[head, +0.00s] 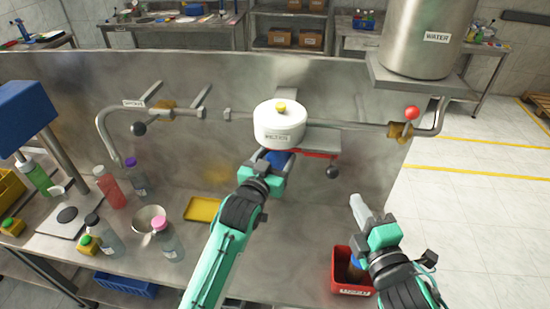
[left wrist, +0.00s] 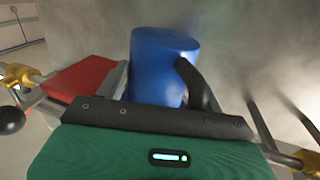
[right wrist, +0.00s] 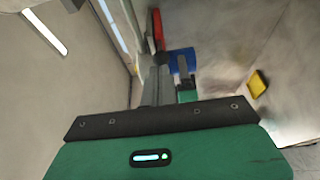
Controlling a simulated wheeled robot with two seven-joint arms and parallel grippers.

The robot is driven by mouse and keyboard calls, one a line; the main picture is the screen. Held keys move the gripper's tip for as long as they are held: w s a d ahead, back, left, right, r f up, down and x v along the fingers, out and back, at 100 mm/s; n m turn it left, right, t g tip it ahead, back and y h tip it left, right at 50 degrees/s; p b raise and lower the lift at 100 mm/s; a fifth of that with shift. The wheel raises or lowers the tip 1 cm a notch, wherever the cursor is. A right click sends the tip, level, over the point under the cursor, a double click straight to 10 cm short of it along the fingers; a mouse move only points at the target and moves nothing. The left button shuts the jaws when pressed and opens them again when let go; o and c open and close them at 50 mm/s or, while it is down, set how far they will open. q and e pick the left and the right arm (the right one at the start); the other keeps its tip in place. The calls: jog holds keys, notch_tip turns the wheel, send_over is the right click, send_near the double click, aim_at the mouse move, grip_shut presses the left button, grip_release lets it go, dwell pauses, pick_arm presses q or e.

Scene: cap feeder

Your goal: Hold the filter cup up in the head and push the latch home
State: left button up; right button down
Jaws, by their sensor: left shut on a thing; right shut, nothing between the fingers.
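The white filter head (head: 280,124) with a yellow knob is fixed on the pipe in front of the steel panel. The blue filter cup (head: 279,158) is directly under it, mostly hidden in the head view; I cannot tell whether its rim is fully seated. My left gripper (head: 268,166) is shut on the cup, which fills the middle of the left wrist view (left wrist: 160,70). The red latch (head: 318,154) is right of the cup, with a black ball knob (head: 332,172) below. My right gripper (head: 359,205) is shut and empty, low and right of the latch, pointing upward.
A red bin (head: 340,282) stands below my right gripper. A yellow tray (head: 203,209) and several bottles are on the bench to the left. The water tank (head: 420,38) and a red-knobbed valve (head: 411,113) are upper right. The panel below the latch is clear.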

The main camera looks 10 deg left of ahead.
jog(key=shift+s, duration=0.7)
pick_arm(q)
jog(key=o, duration=1.1)
jog(key=shift+o, duration=0.2)
jog(key=shift+s+f, duration=0.1)
jog(key=shift+s, duration=0.05)
